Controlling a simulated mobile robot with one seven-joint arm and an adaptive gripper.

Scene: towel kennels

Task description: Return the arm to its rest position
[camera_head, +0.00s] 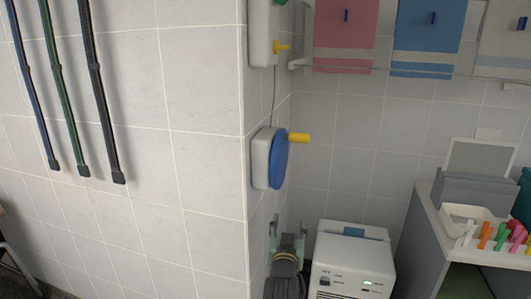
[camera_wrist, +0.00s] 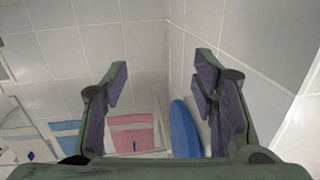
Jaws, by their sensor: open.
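My gripper (camera_wrist: 162,75) is open in the wrist view, its two dark-padded fingers spread wide with nothing between them. In the head view my gripper (camera_head: 288,228) shows low in the middle, fingers pointing up beside the tiled wall corner. It is below a wall-mounted white unit with a blue disc (camera_head: 278,160) and a yellow handle (camera_head: 299,138). The blue disc also shows in the wrist view (camera_wrist: 185,130), near the right finger. The gripper appears apart from it. Most of my arm is out of view.
A white box-shaped machine (camera_head: 352,265) stands right of my gripper. A pink towel (camera_head: 345,30) and a blue towel (camera_head: 428,35) hang at the back. A grey cabinet (camera_head: 425,225) with coloured pegs stands right. Straps (camera_head: 66,110) hang on the left wall.

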